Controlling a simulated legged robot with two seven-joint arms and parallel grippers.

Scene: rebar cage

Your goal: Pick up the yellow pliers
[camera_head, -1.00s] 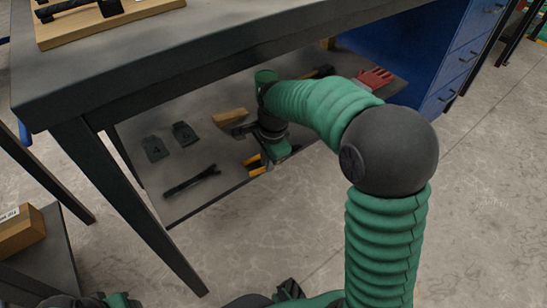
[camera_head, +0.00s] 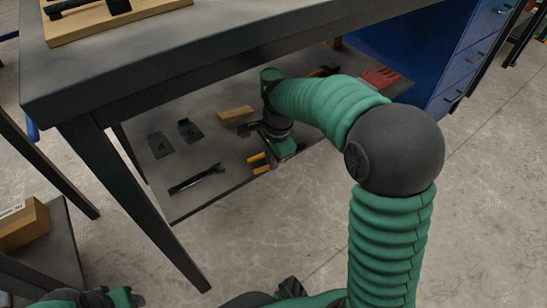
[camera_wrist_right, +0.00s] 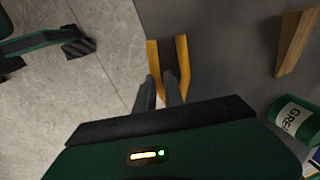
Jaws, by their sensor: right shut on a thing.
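The yellow pliers (camera_head: 259,162) are at the front edge of the low shelf under the table in the head view. In the right wrist view their two yellow handles (camera_wrist_right: 184,62) point up, away from my gripper. My right gripper (camera_wrist_right: 168,92) is shut on the pliers, its dark fingers at the lower ends of the handles. In the head view this gripper (camera_head: 273,156) is partly hidden by its own wrist. The pliers' head is hidden. Part of my left arm shows at the bottom left of the head view; its jaws cannot be made out.
The shelf (camera_head: 225,160) also holds a black tool (camera_head: 197,178), dark plates (camera_head: 160,145), a wooden block (camera_head: 236,115) and red gloves (camera_head: 381,78). The tabletop (camera_head: 200,55) overhangs it. A table leg (camera_head: 130,205) stands left; a green can (camera_wrist_right: 291,120) is near my wrist.

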